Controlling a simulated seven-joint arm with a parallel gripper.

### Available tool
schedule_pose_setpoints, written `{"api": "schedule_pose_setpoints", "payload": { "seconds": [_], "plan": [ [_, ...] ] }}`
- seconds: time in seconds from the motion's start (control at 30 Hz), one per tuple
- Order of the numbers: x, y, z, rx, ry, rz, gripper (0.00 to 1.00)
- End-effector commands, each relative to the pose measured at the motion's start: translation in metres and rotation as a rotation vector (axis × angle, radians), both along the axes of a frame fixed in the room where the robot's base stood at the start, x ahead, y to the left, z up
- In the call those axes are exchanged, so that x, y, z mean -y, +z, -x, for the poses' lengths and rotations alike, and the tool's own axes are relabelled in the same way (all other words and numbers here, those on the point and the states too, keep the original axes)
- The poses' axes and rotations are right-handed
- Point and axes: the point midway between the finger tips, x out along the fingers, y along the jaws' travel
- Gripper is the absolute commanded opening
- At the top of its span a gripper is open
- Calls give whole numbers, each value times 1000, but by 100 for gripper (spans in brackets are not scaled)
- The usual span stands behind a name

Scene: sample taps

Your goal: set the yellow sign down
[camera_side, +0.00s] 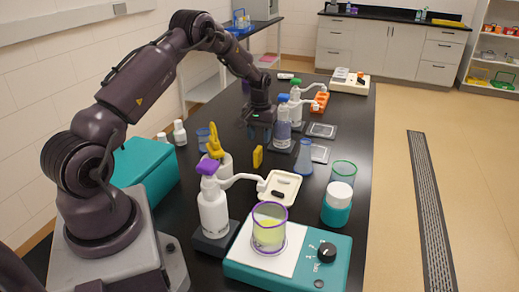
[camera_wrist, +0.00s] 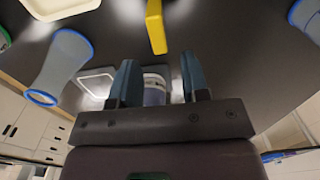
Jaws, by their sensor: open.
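The small yellow upright piece, which I take for the sign (camera_side: 257,156), stands on the black bench in the side view, just in front of my gripper (camera_side: 260,134). In the wrist view the yellow sign (camera_wrist: 156,27) shows at the top middle, beyond and apart from the fingertips. My gripper (camera_wrist: 160,78) is open there, with its two blue-grey fingers spread and nothing held. A container with bluish contents (camera_wrist: 154,90) shows between the fingers, but I cannot tell how far behind them it is. The sign's face and lettering cannot be made out.
A purple-topped dispenser (camera_side: 212,205) and a white tray (camera_side: 282,188) are nearer the camera.

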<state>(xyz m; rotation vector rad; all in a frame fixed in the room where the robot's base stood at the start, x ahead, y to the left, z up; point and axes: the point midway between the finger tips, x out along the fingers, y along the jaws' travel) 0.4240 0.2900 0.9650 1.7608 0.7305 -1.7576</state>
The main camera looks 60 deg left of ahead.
Motion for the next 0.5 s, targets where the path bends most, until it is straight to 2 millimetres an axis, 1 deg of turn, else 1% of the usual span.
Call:
{"api": "schedule_pose_setpoints", "payload": {
  "seconds": [0.03, 0.1, 0.2, 0.33, 0.37, 0.43, 0.47, 0.5],
  "plan": [
    [0, 11, 0, 2, 0, -2, 42],
    [0, 23, 0, 1, 0, -1, 42],
    [0, 35, 0, 0, -1, 0, 42],
    [2, 47, -1, 3, -5, -1, 42],
    [4, 52, -1, 6, -10, -3, 42],
    [14, 69, -3, 19, -32, -11, 42],
    [20, 79, -4, 28, -46, -15, 42],
    [30, 95, -5, 42, -69, -23, 42]
  ]
}}
